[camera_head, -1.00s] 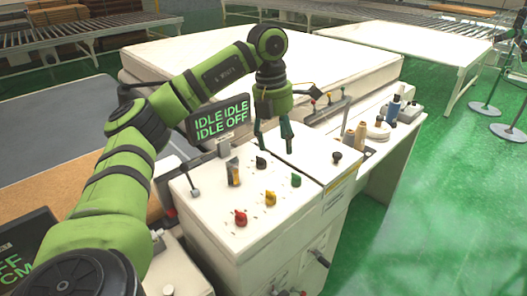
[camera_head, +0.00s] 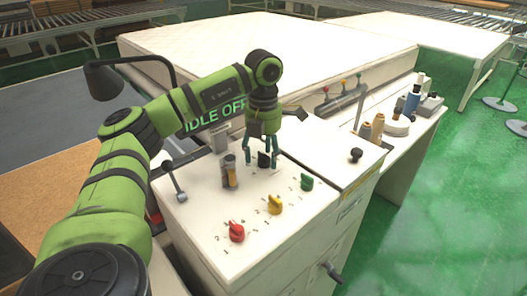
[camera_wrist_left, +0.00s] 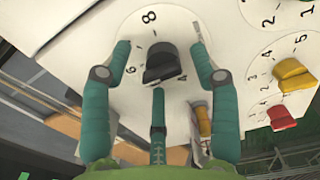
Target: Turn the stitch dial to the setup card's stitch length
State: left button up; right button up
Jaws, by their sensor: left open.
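The black dial (camera_head: 264,160) sits on the white console top (camera_head: 225,205). It also shows in the left wrist view (camera_wrist_left: 162,64), with a numbered scale around it; an 8 and a 6 are readable. My left gripper (camera_head: 262,161) points down over this dial. In the left wrist view the open fingers (camera_wrist_left: 160,65) are spread around the dial, with a gap to its sides. Red (camera_head: 236,232), yellow (camera_head: 275,205) and green (camera_head: 307,182) knobs stand nearby with their own scales. I cannot make out a setup card. My right gripper is out of view.
A small post (camera_head: 229,172) and a silver lever (camera_head: 178,190) stand left of the dial. A display (camera_head: 217,116) behind reads IDLE OFF. A black lamp (camera_head: 105,82) is at left. A mattress (camera_head: 290,45) lies behind; spools (camera_head: 378,126) stand at right.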

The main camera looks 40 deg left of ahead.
pick_arm(q)
jog(key=shift+s+d+f, duration=0.1)
jog(key=shift+d+f, duration=0.05)
jog(key=shift+f, duration=0.05)
jog(key=shift+c, duration=0.4)
grip_shut()
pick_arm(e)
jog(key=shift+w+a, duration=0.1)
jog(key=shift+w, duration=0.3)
pick_arm(q)
jog(key=shift+r+m, duration=0.1)
jog(key=shift+m, duration=0.2)
